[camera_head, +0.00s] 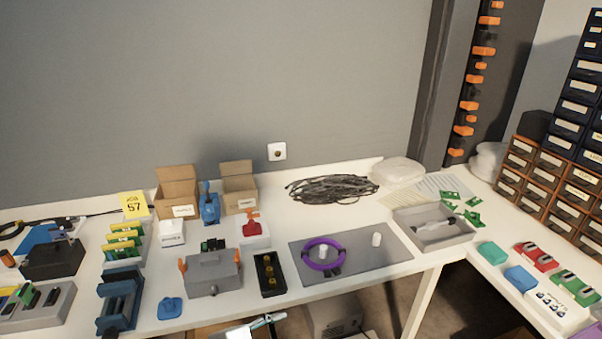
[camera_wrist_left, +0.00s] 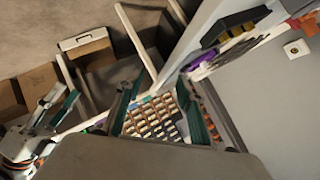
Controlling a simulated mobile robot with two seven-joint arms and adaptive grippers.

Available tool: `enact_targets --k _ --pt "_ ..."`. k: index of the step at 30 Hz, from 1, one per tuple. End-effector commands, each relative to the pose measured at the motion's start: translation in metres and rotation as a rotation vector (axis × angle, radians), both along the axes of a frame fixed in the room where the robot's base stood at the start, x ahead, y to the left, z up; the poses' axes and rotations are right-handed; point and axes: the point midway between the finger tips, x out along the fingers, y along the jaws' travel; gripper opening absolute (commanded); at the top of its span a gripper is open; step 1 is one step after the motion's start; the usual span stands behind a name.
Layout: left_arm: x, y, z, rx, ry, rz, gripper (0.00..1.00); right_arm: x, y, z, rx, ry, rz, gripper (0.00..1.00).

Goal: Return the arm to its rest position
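My left gripper (camera_head: 268,321) shows at the bottom edge of the head view, in front of the workbench's front edge and pointing right. In the left wrist view its two dark green fingers (camera_wrist_left: 160,108) stand wide apart with nothing between them, so it is open and empty. My right gripper (camera_wrist_left: 60,108) shows small at the left of the left wrist view, pale with dark green fingers. Its finger gap is too small to judge. It does not show in the head view.
The white workbench (camera_head: 375,277) carries a grey lidded box (camera_head: 212,273), a black tray with yellow pieces (camera_head: 268,275) and a purple ring (camera_head: 324,265) on a grey mat (camera_head: 375,248). Drawer cabinets (camera_head: 555,182) stand at the right. Open floor (camera_head: 470,305) shows beyond the bench edge.

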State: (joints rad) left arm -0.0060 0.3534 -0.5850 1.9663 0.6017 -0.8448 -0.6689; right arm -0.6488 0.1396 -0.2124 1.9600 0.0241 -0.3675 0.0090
Motion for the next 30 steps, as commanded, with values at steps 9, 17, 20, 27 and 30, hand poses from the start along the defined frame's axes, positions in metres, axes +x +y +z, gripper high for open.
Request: enact_targets --k 9,17,20,27,30 --pt "-0.068 0.084 -0.078 -0.333 0.225 0.537 0.37 0.000 0.000 0.001 0.000 -0.001 0.000 0.40" --pt "-0.128 0.141 -0.115 -0.458 0.297 0.795 0.37 0.001 0.000 0.002 0.001 -0.003 0.000 0.40" --pt "-0.137 0.149 -0.119 -0.473 0.304 0.829 0.37 0.001 0.000 0.002 0.001 -0.003 0.000 0.40" --pt "-0.138 0.150 -0.119 -0.478 0.304 0.835 0.37 0.001 0.000 0.002 0.001 -0.003 0.000 0.40" --pt "-0.138 0.150 -0.119 -0.477 0.304 0.834 0.37 0.001 0.000 0.002 0.001 -0.003 0.000 0.40"
